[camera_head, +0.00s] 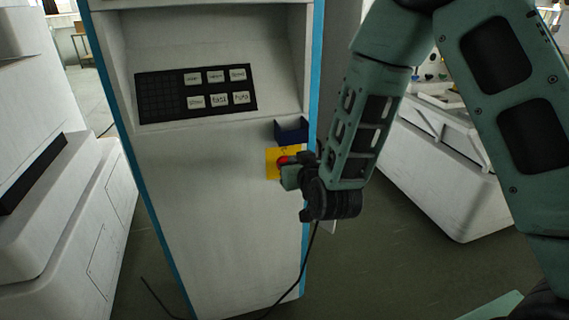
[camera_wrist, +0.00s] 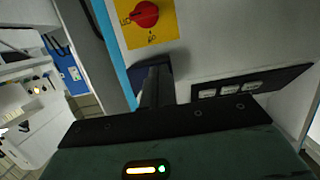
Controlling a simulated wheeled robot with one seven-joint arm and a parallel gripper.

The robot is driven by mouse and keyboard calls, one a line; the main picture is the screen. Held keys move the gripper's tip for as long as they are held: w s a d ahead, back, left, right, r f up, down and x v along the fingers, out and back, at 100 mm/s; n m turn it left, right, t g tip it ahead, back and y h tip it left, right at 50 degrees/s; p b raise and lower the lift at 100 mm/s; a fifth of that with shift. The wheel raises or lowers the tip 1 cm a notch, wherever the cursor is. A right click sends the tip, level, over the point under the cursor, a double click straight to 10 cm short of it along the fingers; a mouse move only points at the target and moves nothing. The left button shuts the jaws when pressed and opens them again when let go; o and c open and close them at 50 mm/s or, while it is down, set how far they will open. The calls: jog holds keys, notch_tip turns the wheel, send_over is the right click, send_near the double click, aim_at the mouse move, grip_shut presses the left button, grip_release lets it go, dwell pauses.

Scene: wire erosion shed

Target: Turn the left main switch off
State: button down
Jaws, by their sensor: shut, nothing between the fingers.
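The left main switch is a red rotary knob (camera_head: 283,160) on a yellow plate (camera_head: 271,166), on the white cabinet's front near its right edge. The wrist view shows the knob (camera_wrist: 145,14) at the top, with small dark marks on the plate (camera_wrist: 152,38) to its left and below it. My gripper (camera_head: 289,175) is at the plate, partly covering the knob in the head view. Its dark fingers (camera_wrist: 157,82) are shut and empty.
A dark blue box (camera_head: 291,130) sticks out just above the plate. A black keypad (camera_head: 196,93) with several pale buttons is higher on the cabinet (camera_head: 215,200). White machines stand left (camera_head: 60,225) and right (camera_head: 445,175). A cable hangs near the cabinet's front. Grey floor lies between.

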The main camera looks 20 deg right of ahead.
jog(key=p, duration=0.2)
send_over(280, 160)
jog(key=f+v, duration=0.1)
jog(key=v, duration=0.3)
notch_tip(280, 160, down, 2)
notch_tip(280, 160, down, 3)
jog(key=shift+s+f+p, duration=0.1)
jog(key=shift+f+p, duration=0.1)
jog(key=shift+p, duration=0.25)
jog(key=shift+f, duration=0.5)
